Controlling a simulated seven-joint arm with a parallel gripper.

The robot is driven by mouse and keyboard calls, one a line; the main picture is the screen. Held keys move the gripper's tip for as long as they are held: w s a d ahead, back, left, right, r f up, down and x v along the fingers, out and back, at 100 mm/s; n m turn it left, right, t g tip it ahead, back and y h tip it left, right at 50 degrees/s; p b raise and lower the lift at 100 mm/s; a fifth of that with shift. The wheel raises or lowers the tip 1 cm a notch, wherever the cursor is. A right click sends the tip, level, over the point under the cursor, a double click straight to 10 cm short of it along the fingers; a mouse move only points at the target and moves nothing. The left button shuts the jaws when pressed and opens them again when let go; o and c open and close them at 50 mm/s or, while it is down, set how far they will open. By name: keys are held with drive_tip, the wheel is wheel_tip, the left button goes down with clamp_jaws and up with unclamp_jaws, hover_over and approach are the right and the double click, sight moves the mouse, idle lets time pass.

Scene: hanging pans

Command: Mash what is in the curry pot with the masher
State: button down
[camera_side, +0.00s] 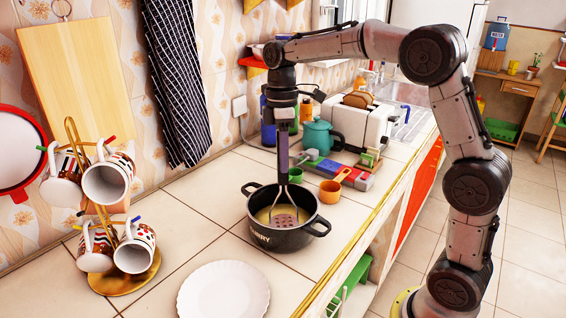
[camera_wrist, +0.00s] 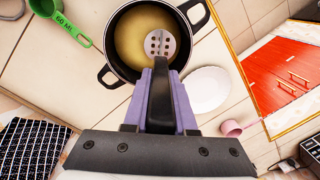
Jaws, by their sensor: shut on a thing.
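The curry pot (camera_side: 285,239) is black with two side handles and stands on the tiled counter; it also shows in the wrist view (camera_wrist: 112,62). It holds a yellowish content (camera_wrist: 133,42). Whether the head presses on the bottom cannot be told. My gripper (camera_side: 281,135) is above the pot, shut on the masher's handle. In the wrist view my gripper (camera_wrist: 159,122) has the handle between its fingers.
A white plate (camera_side: 224,291) lies in front of the pot. A mug rack (camera_side: 125,281) with several mugs stands at left. An orange measuring cup (camera_side: 331,190), a green cup (camera_side: 295,174), a teal kettle (camera_side: 318,137) and a toaster (camera_side: 357,125) are behind the pot. The counter left of the pot is clear.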

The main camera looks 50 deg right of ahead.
drive_tip(key=shift+r, duration=4.5)
